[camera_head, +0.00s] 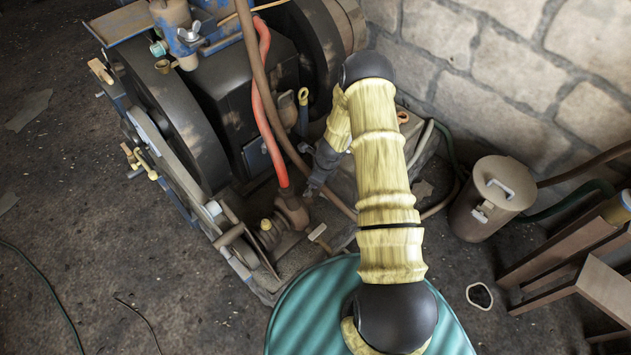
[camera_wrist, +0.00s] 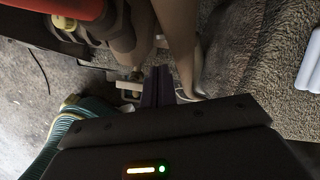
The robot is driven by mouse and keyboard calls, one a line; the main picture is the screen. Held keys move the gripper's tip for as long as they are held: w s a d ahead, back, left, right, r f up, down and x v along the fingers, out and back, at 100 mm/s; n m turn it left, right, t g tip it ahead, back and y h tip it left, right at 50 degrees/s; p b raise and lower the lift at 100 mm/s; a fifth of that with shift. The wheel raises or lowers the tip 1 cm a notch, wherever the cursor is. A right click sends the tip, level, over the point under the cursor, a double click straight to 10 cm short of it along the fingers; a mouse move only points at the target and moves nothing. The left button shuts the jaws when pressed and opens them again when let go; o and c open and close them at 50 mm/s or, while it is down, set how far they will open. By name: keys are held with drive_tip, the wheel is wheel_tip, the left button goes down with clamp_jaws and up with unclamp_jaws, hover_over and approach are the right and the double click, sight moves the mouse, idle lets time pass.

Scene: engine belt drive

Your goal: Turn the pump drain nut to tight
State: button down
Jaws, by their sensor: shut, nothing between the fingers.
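The pump (camera_head: 291,210) is a brown body at the lower end of the red hose (camera_head: 264,95); part of it also shows in the wrist view (camera_wrist: 118,32). A small pale fitting with a short bar (camera_head: 318,232) sits low beside the pump. A similar pale piece (camera_wrist: 128,88) shows just left of my fingers in the wrist view. I cannot tell for sure that this is the drain nut, or how tight it is. My gripper (camera_head: 309,192) is beside the pump on its right. In the wrist view my gripper (camera_wrist: 158,72) is shut and empty, its dark fingers together.
The engine with its large dark wheel (camera_head: 165,115) fills the upper left. A brown pipe (camera_head: 325,190) runs close by my gripper. A lidded brown can (camera_head: 492,200) and a wooden stool (camera_head: 575,262) stand right. Stone wall (camera_head: 500,70) closes the back.

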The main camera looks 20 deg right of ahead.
drive_tip(key=s+a+r+n, duration=0.1)
drive_tip(key=s+r+n, duration=0.1)
drive_tip(key=r+n, duration=0.6)
drive_tip(key=s+a+r+n, duration=0.2)
drive_tip(key=r+n, duration=0.2)
drive_tip(key=r, duration=0.8)
drive_tip(key=s+r+n+h, duration=0.2)
drive_tip(key=s+r+n, duration=1.2)
drive_tip(key=s, duration=0.2)
drive_tip(key=shift+s+t, duration=0.35)
drive_tip(key=shift+t, duration=0.05)
